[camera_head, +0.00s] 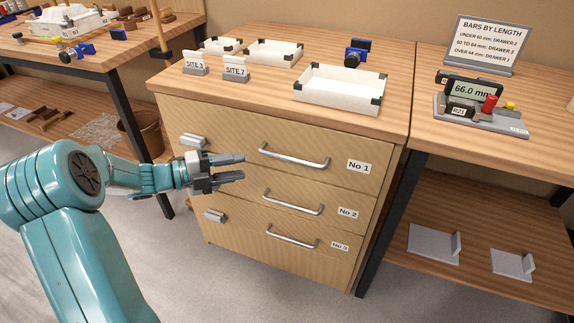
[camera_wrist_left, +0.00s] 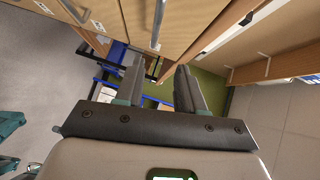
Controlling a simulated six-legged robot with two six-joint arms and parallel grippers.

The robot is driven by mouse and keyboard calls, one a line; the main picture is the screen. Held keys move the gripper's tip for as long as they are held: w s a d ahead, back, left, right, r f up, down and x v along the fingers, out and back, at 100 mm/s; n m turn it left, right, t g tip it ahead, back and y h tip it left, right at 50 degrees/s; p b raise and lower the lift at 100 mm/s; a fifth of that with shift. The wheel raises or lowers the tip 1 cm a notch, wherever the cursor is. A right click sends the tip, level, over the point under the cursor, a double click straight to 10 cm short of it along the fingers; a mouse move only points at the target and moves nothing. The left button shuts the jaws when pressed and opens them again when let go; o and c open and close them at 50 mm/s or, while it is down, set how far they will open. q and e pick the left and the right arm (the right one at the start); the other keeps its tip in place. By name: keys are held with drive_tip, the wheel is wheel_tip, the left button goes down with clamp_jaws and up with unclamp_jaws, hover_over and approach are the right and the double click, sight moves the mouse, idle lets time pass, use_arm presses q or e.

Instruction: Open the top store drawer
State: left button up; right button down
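The store is a wooden cabinet with drawers stacked one above another. The top drawer (camera_head: 315,180), labelled No 1 (camera_head: 359,167), looks flush with the cabinet front. Its silver bar handle (camera_head: 293,157) runs across the front. My left gripper (camera_head: 244,168) is in front of the cabinet, just left of this handle, with its fingers pointing right. The fingers are apart with nothing between them. In the left wrist view the open fingers (camera_wrist_left: 160,82) also show empty, with a silver bar handle (camera_wrist_left: 158,22) beyond them. My right gripper is out of view.
Drawers No 2 (camera_head: 348,212) and No 3 (camera_head: 340,246) look shut below, with handles of their own. Grey fittings (camera_head: 193,141) stick out at the front's left side. White trays (camera_head: 340,88) stand on top. A gauge bench (camera_head: 480,115) is at right. Floor in front is clear.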

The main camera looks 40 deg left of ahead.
sight(288, 160)
use_arm(q)
drive_tip(key=x, duration=0.5)
drive_tip(key=b+x, duration=0.1)
drive_tip(key=x, duration=0.4)
drive_tip(key=f+x, duration=0.1)
drive_tip(key=x, duration=0.4)
drive_tip(key=shift+w+a+b, duration=0.15)
drive_tip(key=shift+w+b, duration=0.2)
drive_tip(key=shift+b, duration=0.05)
clamp_jaws()
